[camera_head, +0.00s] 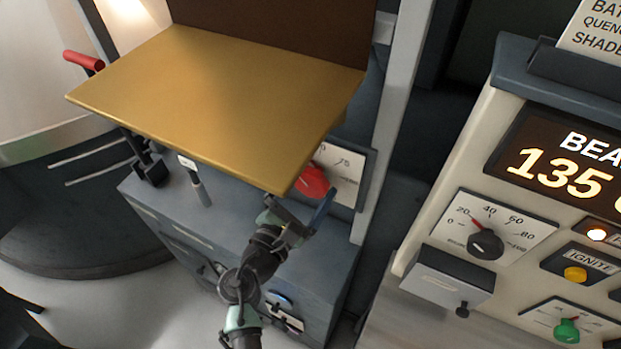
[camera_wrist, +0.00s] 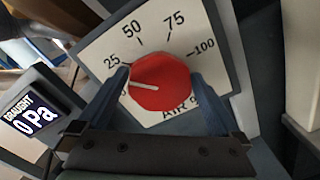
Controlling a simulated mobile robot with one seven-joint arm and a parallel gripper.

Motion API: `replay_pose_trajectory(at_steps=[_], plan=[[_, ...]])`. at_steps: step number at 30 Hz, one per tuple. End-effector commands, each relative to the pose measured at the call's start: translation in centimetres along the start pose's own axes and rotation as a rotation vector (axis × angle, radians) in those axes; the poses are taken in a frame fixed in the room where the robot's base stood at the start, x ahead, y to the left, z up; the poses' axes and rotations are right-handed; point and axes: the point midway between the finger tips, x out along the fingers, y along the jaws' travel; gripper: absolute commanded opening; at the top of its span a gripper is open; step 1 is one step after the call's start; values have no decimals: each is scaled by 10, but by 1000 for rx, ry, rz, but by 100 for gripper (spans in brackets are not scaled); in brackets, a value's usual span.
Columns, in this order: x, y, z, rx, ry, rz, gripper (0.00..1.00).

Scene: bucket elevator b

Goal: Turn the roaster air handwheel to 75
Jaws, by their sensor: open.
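The roaster air handwheel is a red, many-sided knob (camera_wrist: 160,82) on a white dial plate (camera_wrist: 97,49) marked 25, 50, 75 and 100. Its white pointer line points left, below the 25 mark, at the low end of the scale. The 0 mark is mostly hidden by a finger. My gripper (camera_wrist: 158,92) is open, with one blue-grey finger on each side of the knob. I cannot tell whether the fingers touch it. In the head view the red knob (camera_head: 312,181) shows just beyond my gripper (camera_head: 297,209), partly under a brass-coloured panel.
The brass panel (camera_head: 210,95) overhangs the grey cabinet close above my gripper. A draught display (camera_wrist: 33,117) reads 0 Pa. At right, a control console has a small black knob (camera_head: 485,244), a yellow button (camera_head: 575,274) and a green knob (camera_head: 567,331).

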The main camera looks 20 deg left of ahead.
Motion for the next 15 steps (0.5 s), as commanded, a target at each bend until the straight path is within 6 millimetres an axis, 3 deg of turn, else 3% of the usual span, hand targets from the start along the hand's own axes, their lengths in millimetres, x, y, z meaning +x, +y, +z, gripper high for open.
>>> replay_pose_trajectory(at_steps=[8, 15], plan=[[1, 0, 0, 0, 0, 0, 98], [1, 0, 0, 0, 0, -1, 55]])
